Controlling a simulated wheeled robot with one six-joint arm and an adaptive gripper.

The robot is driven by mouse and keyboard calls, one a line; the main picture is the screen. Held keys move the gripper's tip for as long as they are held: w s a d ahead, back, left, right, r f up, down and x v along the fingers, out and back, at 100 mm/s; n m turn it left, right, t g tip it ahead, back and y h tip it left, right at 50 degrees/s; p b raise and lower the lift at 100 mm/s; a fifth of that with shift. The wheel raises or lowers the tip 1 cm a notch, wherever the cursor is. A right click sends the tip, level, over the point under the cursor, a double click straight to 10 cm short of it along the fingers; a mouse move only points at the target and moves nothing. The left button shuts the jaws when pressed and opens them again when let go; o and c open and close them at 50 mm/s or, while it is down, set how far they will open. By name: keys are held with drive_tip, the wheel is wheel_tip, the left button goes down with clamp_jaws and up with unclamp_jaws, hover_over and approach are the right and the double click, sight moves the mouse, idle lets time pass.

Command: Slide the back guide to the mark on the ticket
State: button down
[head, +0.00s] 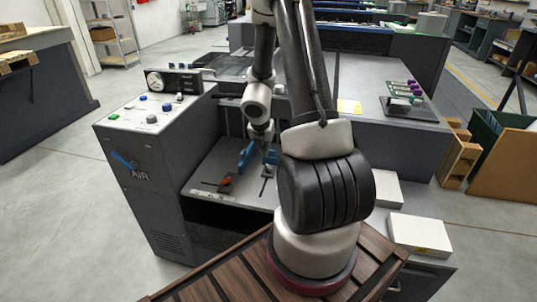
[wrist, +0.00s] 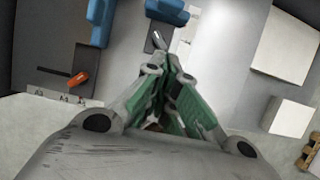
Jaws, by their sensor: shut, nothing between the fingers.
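Two blue blocks, which look like guides, stand on the grey feed deck: the left one (head: 246,154) and the right one (head: 272,157). In the wrist view they show as a left blue block (wrist: 101,22) and a right blue block (wrist: 169,11) at the top edge. I cannot tell for sure which is the back guide. My gripper (wrist: 161,70) is shut and empty over the deck, just below a small metal pin (wrist: 158,40) in the picture. In the head view the arm partly hides it. A yellow paper (head: 348,106) lies on the machine top; any mark on it is unreadable.
An orange lever (wrist: 78,79) sits left on the deck above a strip with size labels (wrist: 62,97). The control panel (head: 152,108) rises to the left. White boxes (head: 419,236) stand at the right.

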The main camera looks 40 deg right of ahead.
sight(270, 155)
drive_tip(key=x, duration=1)
drive_tip(key=shift+a, duration=0.15)
drive_tip(key=shift+w+d+r, duration=0.1)
drive_tip(key=shift+w+d, duration=0.45)
drive_tip(key=shift+d, duration=0.2)
drive_tip(key=shift+w+d, duration=0.75)
drive_tip(key=shift+d, duration=0.1)
